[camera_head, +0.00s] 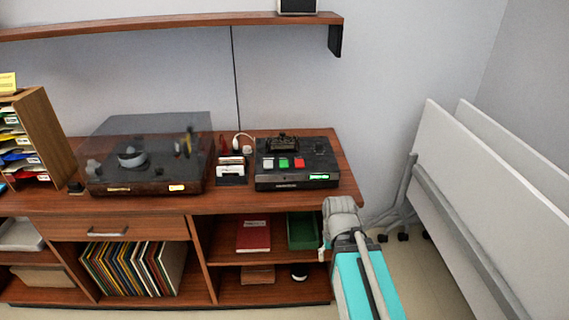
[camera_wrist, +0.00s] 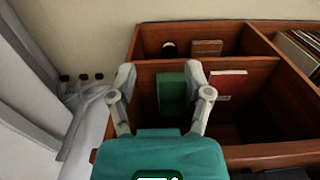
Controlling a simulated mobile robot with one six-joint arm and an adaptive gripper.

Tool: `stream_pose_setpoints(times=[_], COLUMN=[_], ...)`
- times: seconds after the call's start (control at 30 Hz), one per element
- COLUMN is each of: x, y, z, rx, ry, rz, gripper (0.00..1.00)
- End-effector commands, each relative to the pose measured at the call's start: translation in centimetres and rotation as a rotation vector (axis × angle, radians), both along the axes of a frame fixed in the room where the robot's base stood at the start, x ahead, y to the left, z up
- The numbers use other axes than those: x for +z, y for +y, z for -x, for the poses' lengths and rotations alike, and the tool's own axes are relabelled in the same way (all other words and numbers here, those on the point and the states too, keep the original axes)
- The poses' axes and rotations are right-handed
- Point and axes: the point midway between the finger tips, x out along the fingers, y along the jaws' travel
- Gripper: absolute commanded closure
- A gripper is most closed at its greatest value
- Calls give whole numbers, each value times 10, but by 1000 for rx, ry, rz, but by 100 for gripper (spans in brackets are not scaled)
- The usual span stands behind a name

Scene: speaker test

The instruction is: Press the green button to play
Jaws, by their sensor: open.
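The green button (camera_head: 283,162) sits on the sloped face of a black player box (camera_head: 296,184), between a white button (camera_head: 268,163) and a red button (camera_head: 299,162). The box stands on the right part of the wooden desk in the head view, with a lit green display (camera_head: 319,177) at its front right. My gripper (camera_wrist: 160,74) is open and empty in the wrist view, facing the lower shelves. The green button is not visible in that view. In the head view my arm rises in front of the desk's right end, right of and below the box.
A turntable with a dark lid (camera_head: 152,150) and a small card holder (camera_head: 231,170) stand left of the box. A wall shelf (camera_head: 180,22) runs above. White folding panels (camera_head: 480,190) stand at right. The shelves hold a green bin (camera_head: 302,232) and red book (camera_head: 254,236).

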Motion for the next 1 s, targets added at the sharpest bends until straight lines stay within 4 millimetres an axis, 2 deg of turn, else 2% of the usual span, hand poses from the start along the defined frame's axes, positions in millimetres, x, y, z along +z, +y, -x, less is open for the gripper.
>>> stream_pose_setpoints(times=[0.03,0.2,0.3,1.0], x=[0,0,0,0], y=[0,0,0,0], z=[0,0,0,0], rx=[0,0,0,0], ry=[0,0,0,0], rz=[0,0,0,0], gripper=[54,86,100,100])
